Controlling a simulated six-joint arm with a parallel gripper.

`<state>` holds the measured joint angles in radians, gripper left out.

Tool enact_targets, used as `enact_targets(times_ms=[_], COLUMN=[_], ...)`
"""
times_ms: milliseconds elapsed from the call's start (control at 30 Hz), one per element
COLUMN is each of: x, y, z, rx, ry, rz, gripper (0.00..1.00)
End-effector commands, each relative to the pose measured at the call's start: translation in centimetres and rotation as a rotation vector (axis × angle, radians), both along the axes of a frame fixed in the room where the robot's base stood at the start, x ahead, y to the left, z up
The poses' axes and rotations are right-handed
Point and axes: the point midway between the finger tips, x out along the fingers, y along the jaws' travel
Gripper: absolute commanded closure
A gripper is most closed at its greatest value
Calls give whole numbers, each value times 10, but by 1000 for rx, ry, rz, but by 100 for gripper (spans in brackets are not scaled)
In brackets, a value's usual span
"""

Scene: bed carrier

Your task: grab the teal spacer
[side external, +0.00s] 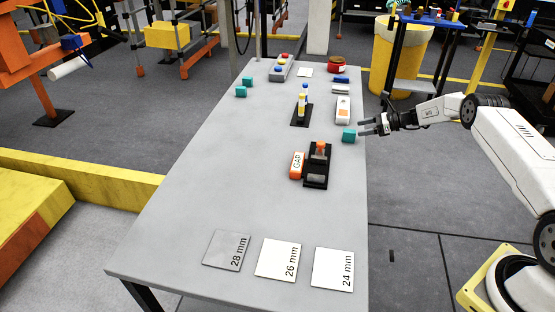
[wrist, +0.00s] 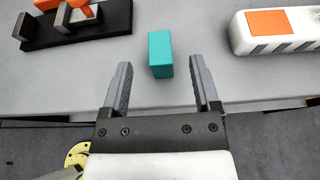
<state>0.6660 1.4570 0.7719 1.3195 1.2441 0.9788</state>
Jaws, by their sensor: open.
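A teal spacer (side external: 348,135) stands on the grey table near its right edge in the side view. Two more teal spacers, one (side external: 247,81) and another (side external: 241,91), sit at the far left of the table. My gripper (side external: 364,128) is open beside the near spacer, at the table's right edge. In the wrist view the teal spacer (wrist: 160,54) lies ahead of the open fingers (wrist: 160,82), roughly centred between them. The fingers appear not to touch it, and nothing is held.
A black fixture (side external: 317,178) with an orange part and an orange GAP block (side external: 297,165) stand left of the near spacer. A white device (side external: 343,110) with an orange patch is just beyond it. Cards marked 28 mm (side external: 227,250), 26 mm (side external: 278,259) and 24 mm (side external: 333,270) lie in front.

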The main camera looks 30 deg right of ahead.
Motion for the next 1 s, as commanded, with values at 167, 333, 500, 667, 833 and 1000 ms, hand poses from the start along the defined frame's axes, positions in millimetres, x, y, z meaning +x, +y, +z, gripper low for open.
enact_targets(times_ms=[167,333,500,667,833,1000], x=[2,11,23,30,32,32], y=[2,12,25,32,34,34], z=[-2,-9,-18,-22,-24,-23], rx=[0,0,0,-1,0,0], ry=[0,0,0,-1,0,0], rz=[1,2,2,2,1,0], gripper=[21,21,21,21,21,21])
